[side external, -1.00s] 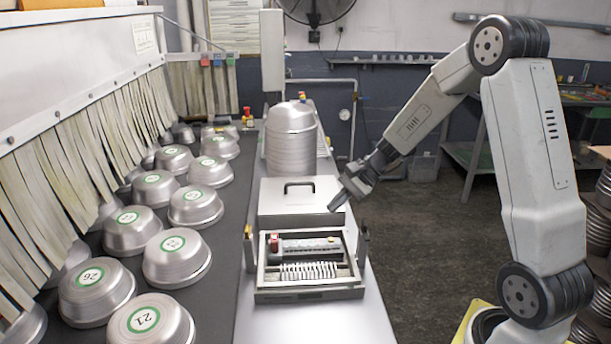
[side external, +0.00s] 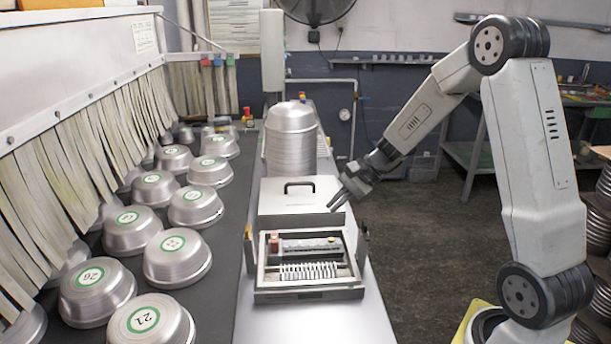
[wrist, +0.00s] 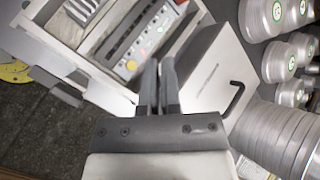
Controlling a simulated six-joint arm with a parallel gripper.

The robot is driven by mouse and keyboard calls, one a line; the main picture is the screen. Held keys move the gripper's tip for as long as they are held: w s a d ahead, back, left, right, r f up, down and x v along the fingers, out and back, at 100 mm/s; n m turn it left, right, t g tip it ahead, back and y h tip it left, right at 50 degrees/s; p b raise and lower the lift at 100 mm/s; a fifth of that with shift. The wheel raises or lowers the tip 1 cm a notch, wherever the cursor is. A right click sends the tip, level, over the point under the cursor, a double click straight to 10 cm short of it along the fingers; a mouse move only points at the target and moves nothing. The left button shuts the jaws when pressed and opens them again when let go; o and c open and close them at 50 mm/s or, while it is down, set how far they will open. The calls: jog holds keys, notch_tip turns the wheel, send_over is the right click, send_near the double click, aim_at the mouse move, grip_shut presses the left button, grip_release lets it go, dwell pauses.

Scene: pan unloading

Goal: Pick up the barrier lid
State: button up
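The barrier lid is a flat grey box-like cover (side external: 295,211) with a dark bar handle (side external: 299,186) on top. It sits on the bench behind an open tray unit. In the wrist view the lid (wrist: 212,75) and its handle (wrist: 238,96) are right of the fingers. My gripper (side external: 335,202) hangs by the lid's right side, pointing down and left. The wrist view shows my two fingers (wrist: 159,62) with a narrow gap between them and nothing held. I cannot tell how high the tips are above the lid.
The open tray unit (side external: 310,295) with rollers and buttons stands in front of the lid. A tall stack of metal pans (side external: 291,150) stands behind it. Numbered pans (side external: 178,257) cover the dark conveyor at left.

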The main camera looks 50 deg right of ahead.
aim_at(305, 183)
jog(key=o, duration=0.6)
jog(key=w+d+m, duration=0.1)
jog(key=w+d, duration=0.1)
jog(key=w+d+m+t, duration=0.1)
jog(key=w+d+m, duration=0.1)
jog(key=w+d+f+m+t+y, duration=0.1)
jog(key=w+m, duration=0.1)
jog(key=w, duration=0.1)
jog(key=shift+d, duration=0.4)
jog(key=w+d+m, duration=0.1)
jog(key=d+m, duration=0.1)
jog(key=w+d+f+m+t, duration=0.1)
jog(key=w+d+m, duration=0.1)
jog(key=w+d+m+t, duration=0.1)
jog(key=w+d, duration=0.1)
jog(key=shift+w+d+f+m+y, duration=0.1)
jog(key=shift+d+f+m+y, duration=0.05)
jog(key=shift+f+m+y, duration=0.2)
jog(key=shift+w+d+m+t, duration=0.25)
jog(key=shift+d+m+t, duration=0.05)
jog(key=shift+d+m, duration=0.05)
jog(key=shift+x, duration=1.3)
jog(key=shift+a, duration=0.1)
